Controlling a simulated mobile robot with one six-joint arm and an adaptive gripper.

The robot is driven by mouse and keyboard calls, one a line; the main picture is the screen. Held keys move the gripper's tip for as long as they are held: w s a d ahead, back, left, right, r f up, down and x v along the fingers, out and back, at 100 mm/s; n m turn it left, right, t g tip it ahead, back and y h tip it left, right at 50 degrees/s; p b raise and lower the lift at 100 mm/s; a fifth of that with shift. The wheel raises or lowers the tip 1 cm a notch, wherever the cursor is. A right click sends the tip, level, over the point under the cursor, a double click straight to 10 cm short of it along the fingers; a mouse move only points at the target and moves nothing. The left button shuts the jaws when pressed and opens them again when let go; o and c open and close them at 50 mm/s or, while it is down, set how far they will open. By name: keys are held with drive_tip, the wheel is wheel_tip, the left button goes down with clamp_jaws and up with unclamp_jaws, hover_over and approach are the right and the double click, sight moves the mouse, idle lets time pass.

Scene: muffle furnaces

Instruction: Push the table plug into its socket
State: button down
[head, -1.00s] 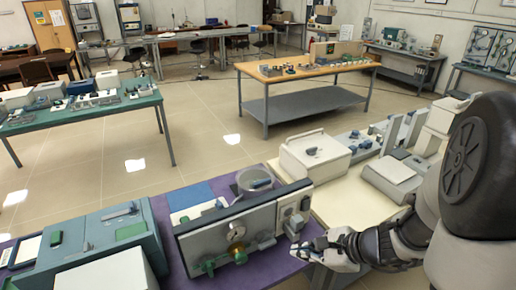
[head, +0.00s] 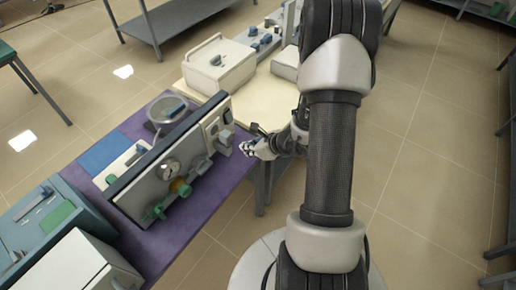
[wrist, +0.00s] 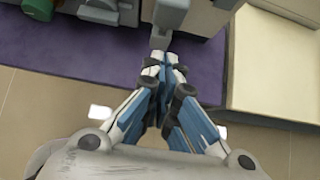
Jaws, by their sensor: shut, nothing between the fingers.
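A blue-grey plug (head: 224,142) is at the right end of the upright instrument panel (head: 160,170) on the purple-topped table. A pale socket plate (head: 211,129) is beside it on the panel face. I cannot tell how far the plug sits in the socket. My gripper (head: 245,149) is shut and empty, just right of the plug at the table's edge. In the wrist view my gripper (wrist: 164,62) has its fingertips together, pointing at a grey block (wrist: 160,38), probably the plug; any contact between them is unclear.
A cream table (head: 262,92) with a white box (head: 218,66) adjoins behind. A teal cabinet (head: 60,215) stands left. Floor at right is open.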

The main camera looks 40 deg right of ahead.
sight(231, 137)
drive_tip(key=shift+w+a+r, duration=0.1)
drive_tip(key=shift+w+a, duration=0.25)
drive_tip(key=shift+w, duration=0.55)
drive_tip(key=shift+w+a+r, duration=0.1)
drive_tip(key=shift+w+a, duration=0.2)
drive_tip(key=shift+w, duration=0.6)
drive_tip(key=w, duration=0.1)
drive_tip(key=w+a, duration=0.1)
drive_tip(key=w+b, duration=0.1)
drive_tip(key=w, duration=0.1)
drive_tip(key=shift+a+f, duration=0.1)
drive_tip(key=shift+a, duration=0.15)
drive_tip(key=shift+d, duration=0.1)
